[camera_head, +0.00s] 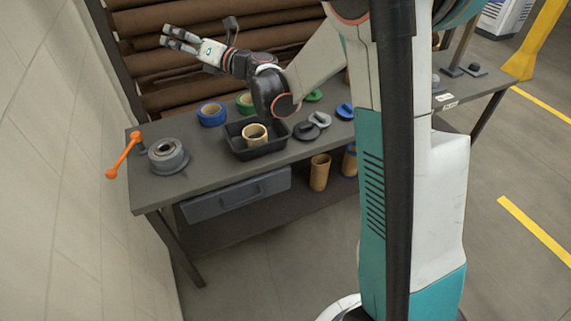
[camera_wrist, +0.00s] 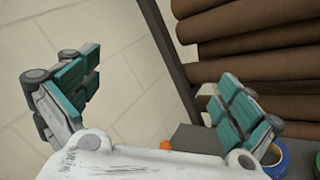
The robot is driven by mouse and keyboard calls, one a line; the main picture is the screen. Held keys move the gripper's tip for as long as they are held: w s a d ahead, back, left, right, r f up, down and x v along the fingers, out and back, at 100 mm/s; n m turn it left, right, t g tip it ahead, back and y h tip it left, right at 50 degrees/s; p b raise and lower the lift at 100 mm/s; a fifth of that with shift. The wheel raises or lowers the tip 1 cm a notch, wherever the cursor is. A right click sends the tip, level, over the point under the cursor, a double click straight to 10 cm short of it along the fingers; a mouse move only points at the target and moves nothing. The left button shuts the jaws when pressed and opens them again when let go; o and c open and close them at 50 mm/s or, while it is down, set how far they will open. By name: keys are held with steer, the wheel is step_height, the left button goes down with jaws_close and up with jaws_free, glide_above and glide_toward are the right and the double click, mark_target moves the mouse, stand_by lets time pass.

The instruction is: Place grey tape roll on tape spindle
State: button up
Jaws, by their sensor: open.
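A grey tape roll (camera_head: 167,152) is at the left end of the workbench, lying flat around a dark centre on a wider round grey base (camera_head: 172,170). This base looks like the tape spindle; the roll hides most of it, and I cannot tell how fully the roll is seated. My gripper (camera_head: 166,37) is raised above and behind the bench, in front of the brown rolls, well apart from the grey roll. In the wrist view my gripper (camera_wrist: 163,95) has its teal-padded fingers wide apart with nothing between them.
Large brown rolls (camera_head: 190,63) are stacked behind. The bench front-left is clear.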

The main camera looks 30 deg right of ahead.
steer(key=s+d+r+m+t+h, duration=0.3)
steer(key=s+d+r+m+h, duration=0.2)
steer(key=d+r+m+h, duration=0.45)
steer(key=s+d+f+m+g+h, duration=0.3)
steer(key=s+d+m, duration=0.1)
steer(key=s+m, duration=0.85)
steer(key=s+a+f+m+g+y, duration=0.1)
steer(key=s+f+m+g, duration=0.3)
steer(key=s, duration=0.8)
steer(key=s+a+f+m+g+y, duration=0.1)
steer(key=s+a+f+m+g, duration=0.3)
steer(key=s+f+m, duration=0.4)
steer(key=s+f+g, duration=0.1)
steer(key=s+f, duration=0.3)
steer(key=f, duration=0.1)
steer(key=shift+s+f+m, duration=0.25)
steer(key=shift+s+m, duration=0.1)
steer(key=shift+m, duration=0.05)
steer(key=shift+y, duration=0.25)
